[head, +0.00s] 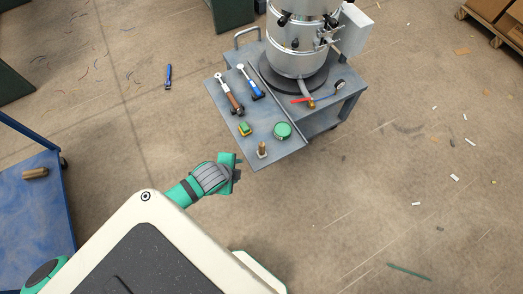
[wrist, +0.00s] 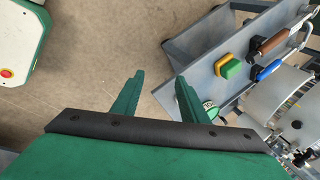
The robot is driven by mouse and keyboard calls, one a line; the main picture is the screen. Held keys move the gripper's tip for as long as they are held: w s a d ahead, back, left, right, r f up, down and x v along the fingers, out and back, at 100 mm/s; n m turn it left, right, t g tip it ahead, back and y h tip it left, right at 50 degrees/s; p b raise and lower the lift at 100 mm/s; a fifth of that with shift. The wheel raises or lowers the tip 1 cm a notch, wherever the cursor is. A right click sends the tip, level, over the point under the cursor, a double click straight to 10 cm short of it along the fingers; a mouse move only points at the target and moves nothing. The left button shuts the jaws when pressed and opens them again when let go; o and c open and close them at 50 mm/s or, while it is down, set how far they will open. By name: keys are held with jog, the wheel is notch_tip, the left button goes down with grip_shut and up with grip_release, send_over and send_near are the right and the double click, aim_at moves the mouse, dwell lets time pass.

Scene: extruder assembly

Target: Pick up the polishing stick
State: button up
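I cannot pick out the polishing stick for certain. A small brown upright piece on a pale base (head: 262,150) stands at the near edge of the grey cart top (head: 226,97) in the head view, and it may be the stick. I cannot make it out in the wrist view. My gripper (head: 236,172) is just left of the cart's near corner, apart from that piece. In the wrist view my gripper (wrist: 158,92) is open, with nothing between its fingers; the right finger partly covers a green round tin (wrist: 210,108).
The cart also bears the green tin (head: 283,131), a yellow-green block (head: 245,129), a brown-handled tool (head: 230,101), a blue-handled tool (head: 251,84) and a large metal vessel (head: 296,45). A blue table (head: 38,214) stands at left. The floor between is open.

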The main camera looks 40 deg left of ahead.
aim_at(262, 149)
jog(key=w+r+m, duration=0.1)
jog(key=w, duration=0.1)
jog(key=w+a+r+m+g, duration=0.1)
jog(key=w, duration=0.2)
jog(key=w+a+r+m+g, duration=0.1)
jog(key=w+r, duration=0.1)
jog(key=shift+w, duration=0.3)
jog(key=w+d+r+m+g, duration=0.1)
jog(key=r, duration=0.1)
jog(key=w+d+r+m+g+h, duration=0.1)
jog(key=w+r, duration=0.1)
jog(key=w+d+r+m+g, duration=0.1)
jog(key=d+r, duration=0.1)
jog(key=shift+w+r+m, duration=0.1)
jog(key=shift+w+m, duration=0.2)
jog(key=shift+w, duration=0.1)
notch_tip(262, 149, down, 4)
jog(key=shift+a+f, duration=0.1)
jog(key=shift+f, duration=3.2)
grip_shut()
